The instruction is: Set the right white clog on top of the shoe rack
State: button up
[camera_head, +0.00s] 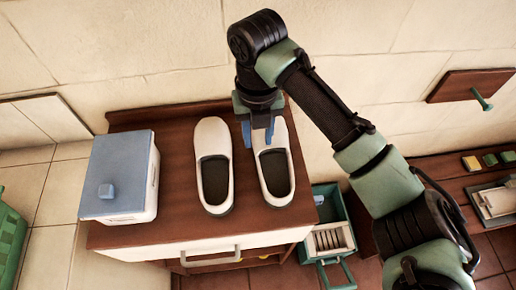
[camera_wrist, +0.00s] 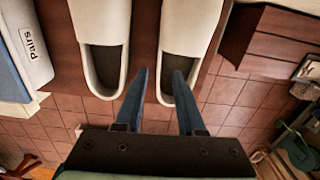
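The right white clog (camera_head: 276,170) is upright on a brown wooden top (camera_head: 175,195), which appears to be the shoe rack. Its toe points to the wall and its dark opening faces me. It also shows in the wrist view (camera_wrist: 186,25). The left white clog (camera_head: 213,150) stands beside it, with a narrow gap; it shows in the wrist view too (camera_wrist: 100,20). My gripper (camera_head: 258,135) is over the right clog's toe area, blue fingers down and apart. In the wrist view the fingers (camera_wrist: 158,72) look empty, one by the gap, one over the right clog. Exact contact is unclear.
A white box with a blue lid (camera_head: 118,180) stands left of the clogs. A white drawer front with a handle (camera_head: 212,256) is below the top. A green crate (camera_head: 328,225) is on the right floor. A wooden bench (camera_head: 450,170) with small items is farther right.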

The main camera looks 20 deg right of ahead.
jog(key=shift+r, duration=1.55)
jog(key=w+a+r+m+t+y, duration=0.2)
jog(key=w+a+r+m+t, duration=0.2)
jog(key=w+a+r+t, duration=0.45)
jog(key=w+a+r+m+t+y, duration=0.35)
jog(key=a+r+m, duration=0.35)
jog(key=a+r, duration=0.6)
jog(key=s+r+m+t, duration=0.2)
jog(key=r+m+t, duration=0.2)
jog(key=r, duration=0.4)
jog(key=s+r+m+t, duration=0.3)
jog(key=r+m+t, duration=0.1)
jog(key=r, duration=0.4)
jog(key=s+d+r+m+t+h, duration=0.5)
jog(key=s+d+r+m+t, duration=0.2)
jog(key=s+m, duration=0.5)
notch_tip(320, 180, up, 3)
jog(key=shift+s+d+f+m, duration=0.15)
jog(key=shift+s+f+m, duration=0.05)
jog(key=shift+m, duration=0.9)
